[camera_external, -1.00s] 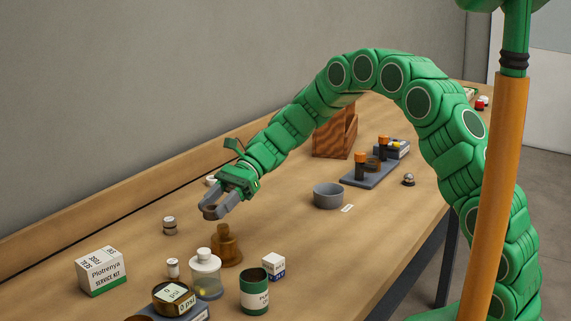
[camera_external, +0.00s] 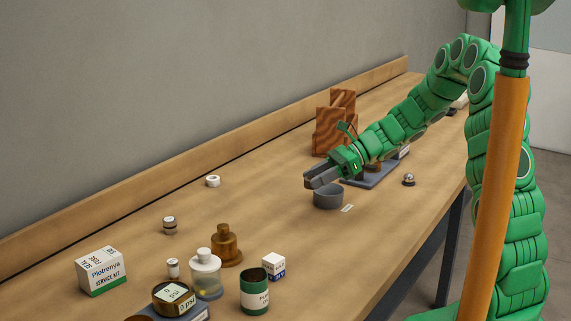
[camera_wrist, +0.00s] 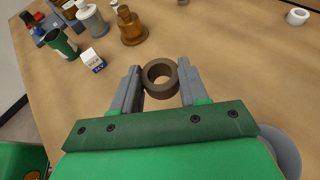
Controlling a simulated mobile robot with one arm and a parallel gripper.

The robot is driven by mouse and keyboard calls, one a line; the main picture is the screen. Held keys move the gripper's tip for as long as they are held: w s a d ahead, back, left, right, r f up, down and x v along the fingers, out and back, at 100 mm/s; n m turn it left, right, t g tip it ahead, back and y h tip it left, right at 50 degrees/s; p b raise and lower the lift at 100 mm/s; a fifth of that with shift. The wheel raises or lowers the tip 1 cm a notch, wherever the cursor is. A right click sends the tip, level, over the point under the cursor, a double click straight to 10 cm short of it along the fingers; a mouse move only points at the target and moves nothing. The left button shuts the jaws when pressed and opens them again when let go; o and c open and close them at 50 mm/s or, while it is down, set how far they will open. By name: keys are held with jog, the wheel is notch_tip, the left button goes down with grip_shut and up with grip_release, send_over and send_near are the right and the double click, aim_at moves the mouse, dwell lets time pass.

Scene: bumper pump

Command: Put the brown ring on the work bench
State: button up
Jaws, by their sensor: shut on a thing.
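The brown ring (camera_wrist: 160,78) is a thick short tube with an open hole. My gripper (camera_wrist: 160,82) is shut on it, with one grey finger on each side near the tips. In the external view my gripper (camera_external: 311,178) is above the bench, overlapping the back rim of the grey bowl (camera_external: 328,200). The ring cannot be made out in that view. The work bench (camera_external: 270,215) is a long wooden top; bare wood (camera_wrist: 215,60) shows beyond the ring in the wrist view.
A brass-coloured pump part (camera_external: 226,248), a clear bottle (camera_external: 206,275), a green can (camera_external: 254,292) and a small white box (camera_external: 273,266) stand at the front. A white ring (camera_external: 213,181) lies near the back. A wooden carrier (camera_external: 330,132) stands behind my gripper. The middle is clear.

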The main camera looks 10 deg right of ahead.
jog(key=s+d+r+m+t+h, duration=0.1)
jog(key=s+d+m+t, duration=0.15)
jog(key=d, duration=0.75)
jog(key=s+d+m+t, duration=0.1)
jog(key=d+m+t, duration=0.25)
jog(key=d, duration=0.65)
send_over(369, 204)
jog(key=s, duration=0.2)
jog(key=shift+n, duration=0.4)
jog(key=f, duration=0.8)
jog(key=shift+w+d, duration=0.1)
jog(key=shift+w, duration=0.15)
jog(key=shift+w+f, duration=0.85)
jog(key=shift+f, duration=1.6)
jog(key=shift+f, duration=0.1)
jog(key=o, duration=1)
